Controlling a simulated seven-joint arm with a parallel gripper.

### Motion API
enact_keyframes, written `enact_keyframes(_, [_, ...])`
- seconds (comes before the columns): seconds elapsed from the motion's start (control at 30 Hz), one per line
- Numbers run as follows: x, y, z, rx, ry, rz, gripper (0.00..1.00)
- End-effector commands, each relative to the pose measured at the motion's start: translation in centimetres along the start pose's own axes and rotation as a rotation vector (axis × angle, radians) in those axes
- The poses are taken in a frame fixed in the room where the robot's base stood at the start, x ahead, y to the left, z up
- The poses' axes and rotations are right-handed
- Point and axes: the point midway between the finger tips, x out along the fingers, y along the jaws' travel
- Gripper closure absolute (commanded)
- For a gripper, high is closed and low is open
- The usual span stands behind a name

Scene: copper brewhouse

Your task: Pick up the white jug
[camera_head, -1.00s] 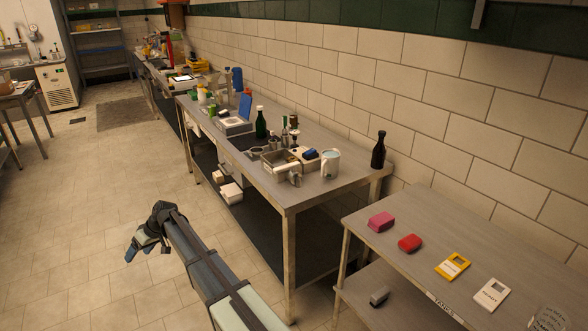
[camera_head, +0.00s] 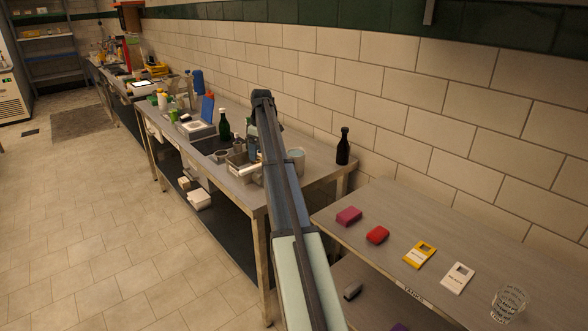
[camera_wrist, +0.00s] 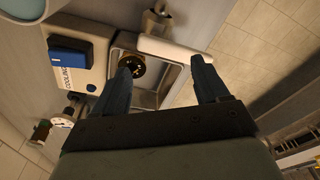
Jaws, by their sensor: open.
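The white jug (camera_head: 297,158) stands upright near the right end of the long metal table in the head view, its left side hidden behind my arm. In the wrist view, a pale round rim (camera_wrist: 22,8) cut off at the top left corner is probably the jug. My gripper (camera_wrist: 161,65) is open and empty, pointing down above a metal basin, with the jug apart from its fingers. In the head view my gripper is mostly hidden behind my forearm, left of the jug.
Under my fingers lie the basin (camera_wrist: 150,98), a white bar (camera_wrist: 178,52) and a dark round knob (camera_wrist: 133,66). A blue block (camera_wrist: 70,54) sits beside them. A dark bottle (camera_head: 343,147) stands right of the jug.

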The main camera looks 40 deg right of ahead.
Motion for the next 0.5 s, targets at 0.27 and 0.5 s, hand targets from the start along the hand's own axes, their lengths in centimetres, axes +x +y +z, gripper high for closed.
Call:
enact_keyframes(0.27, [-4.5, 6.3, 8.4, 0.038, -0.107, 0.015, 0.26])
enact_keyframes(0.5, [-4.0, 6.9, 9.8, 0.042, -0.125, 0.014, 0.26])
